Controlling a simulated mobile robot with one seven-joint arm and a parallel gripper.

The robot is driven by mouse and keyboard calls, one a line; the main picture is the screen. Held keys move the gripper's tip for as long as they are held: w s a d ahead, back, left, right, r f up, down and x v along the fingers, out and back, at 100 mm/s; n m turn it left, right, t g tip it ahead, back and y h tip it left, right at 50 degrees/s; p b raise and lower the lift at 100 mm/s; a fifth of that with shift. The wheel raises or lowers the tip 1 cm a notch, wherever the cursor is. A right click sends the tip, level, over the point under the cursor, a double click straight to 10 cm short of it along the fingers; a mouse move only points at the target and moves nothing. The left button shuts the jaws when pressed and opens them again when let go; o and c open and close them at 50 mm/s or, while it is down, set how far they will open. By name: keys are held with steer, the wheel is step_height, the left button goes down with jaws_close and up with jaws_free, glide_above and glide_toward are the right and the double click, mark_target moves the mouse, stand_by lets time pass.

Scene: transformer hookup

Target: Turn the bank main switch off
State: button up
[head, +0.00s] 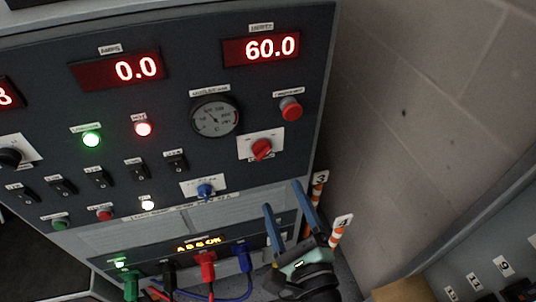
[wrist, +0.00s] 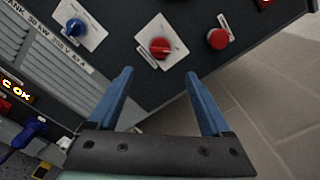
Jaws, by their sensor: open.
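A red rotary knob (head: 262,149) on a white plate sits at the lower right of the dark control panel (head: 60,150). In the wrist view this red knob (wrist: 159,48) lies just beyond and between my fingertips. A blue rotary knob (head: 205,191) on a white plate is lower left of it, also in the wrist view (wrist: 75,27). The labels are too small to tell which is the bank main switch. My gripper (head: 283,197) is open and empty, below and right of both knobs and apart from the panel.
A red push button (head: 291,109) is right of and above the red knob. A round gauge (head: 215,117) is above left. Coloured plugs with cables (head: 207,266) hang below. Striped posts (head: 338,231) and a block wall (head: 430,90) are at right.

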mark_target(265, 156)
steer(key=x, duration=1)
steer(key=shift+w+a+p, duration=0.1)
steer(key=shift+w+p, duration=0.25)
jaws_close()
